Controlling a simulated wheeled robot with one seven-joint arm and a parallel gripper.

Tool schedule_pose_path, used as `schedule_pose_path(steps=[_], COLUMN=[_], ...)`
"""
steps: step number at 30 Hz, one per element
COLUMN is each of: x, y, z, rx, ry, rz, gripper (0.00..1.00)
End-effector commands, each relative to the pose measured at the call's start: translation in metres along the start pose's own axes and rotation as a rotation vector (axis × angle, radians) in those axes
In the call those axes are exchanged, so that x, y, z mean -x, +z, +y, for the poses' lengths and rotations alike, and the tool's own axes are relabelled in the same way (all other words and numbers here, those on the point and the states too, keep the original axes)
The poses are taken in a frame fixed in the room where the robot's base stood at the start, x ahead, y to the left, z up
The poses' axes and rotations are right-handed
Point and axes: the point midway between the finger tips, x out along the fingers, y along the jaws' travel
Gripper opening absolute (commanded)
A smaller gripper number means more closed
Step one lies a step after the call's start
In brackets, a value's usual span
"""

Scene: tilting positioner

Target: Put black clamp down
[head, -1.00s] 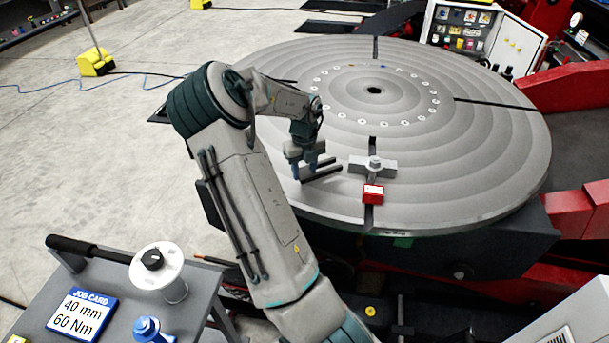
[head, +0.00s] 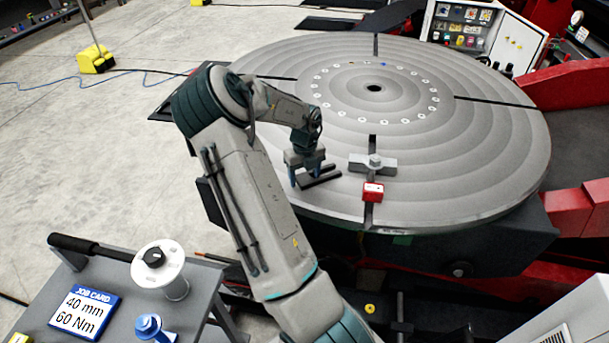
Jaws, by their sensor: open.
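The black clamp (head: 321,179) is a pair of dark bars lying near the left front part of the round grey turntable (head: 450,190). My gripper (head: 308,180) is open and sits right at the clamp, its fingers pointing down. One finger shows at the clamp's left end; the other is close behind the bars. The clamp appears to rest on the turntable surface, but I cannot tell whether a finger touches it.
A grey clamp (head: 385,166) with a bolt and a red block (head: 373,192) sit at the front slot, right of my gripper. A cart with a job card (head: 84,313), a white spool (head: 158,267) and a blue part (head: 152,327) stands at lower left. The turntable's right side is clear.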

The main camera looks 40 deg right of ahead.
Motion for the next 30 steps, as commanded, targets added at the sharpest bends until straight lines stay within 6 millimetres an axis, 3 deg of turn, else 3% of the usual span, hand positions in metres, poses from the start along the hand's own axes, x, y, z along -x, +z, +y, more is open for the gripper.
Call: schedule_pose_path(steps=[5, 15, 23, 26, 30], x=[0.020, 0.092, 0.120, 0.125, 0.135], y=[0.002, 0.001, 0.000, -0.005, -0.021], z=[0.000, 0.000, 0.001, 0.009, 0.037], rx=[0.003, 0.001, 0.008, 0.075, 0.338], ry=[-0.001, -0.001, 0.002, 0.024, 0.087], rz=[-0.005, -0.004, -0.001, -0.007, -0.039], gripper=[0.62, 0.62, 0.62, 0.62, 0.62])
